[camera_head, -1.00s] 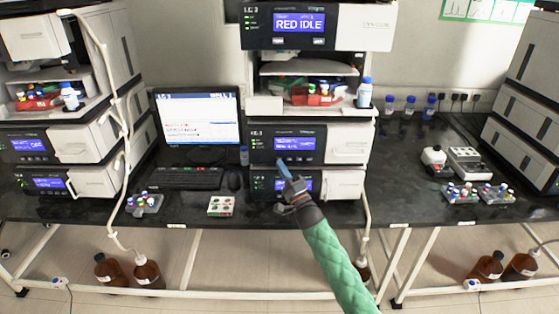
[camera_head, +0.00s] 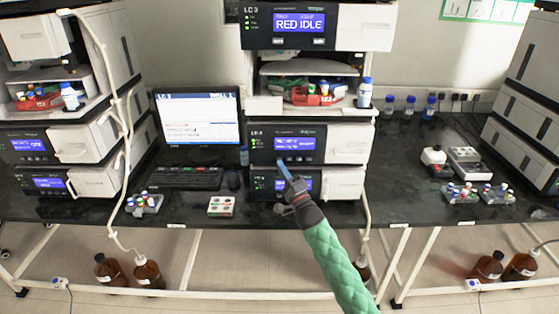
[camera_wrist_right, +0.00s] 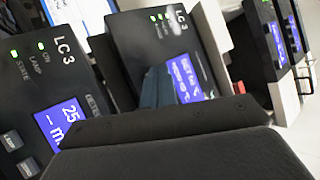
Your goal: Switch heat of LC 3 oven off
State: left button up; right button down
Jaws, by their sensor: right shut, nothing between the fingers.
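The LC 3 stack stands in the middle of the head view. Its lower part has two white-and-black modules with blue screens, an upper one (camera_head: 345,143) and a bottom one (camera_head: 342,184); I cannot read which is the oven. My right gripper (camera_head: 282,162) is shut and empty, its blue fingers pointing up at the lower edge of the upper module's panel, partly covering the bottom module's screen. I cannot tell whether it touches. In the right wrist view two tilted LC 3 panels show, with the fingers (camera_wrist_right: 158,87) before the middle one. My left gripper is out of view.
The top LC 3 module (camera_head: 350,30) reads RED IDLE, above a tray of bottles. A monitor (camera_head: 198,122) and keyboard (camera_head: 187,178) stand left. A small white box (camera_head: 221,206) and vial racks lie on the dark bench. Another stack (camera_head: 90,149) stands further left.

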jog(key=shift+w, duration=0.1)
dwell(0.3)
jog(key=shift+w, duration=0.35)
jog(key=shift+w, duration=0.35)
dwell(0.8)
jog(key=shift+s, duration=0.85)
jog(key=shift+p, duration=0.3)
jog(key=s+p, duration=0.2)
jog(key=s, duration=0.3)
dwell(0.4)
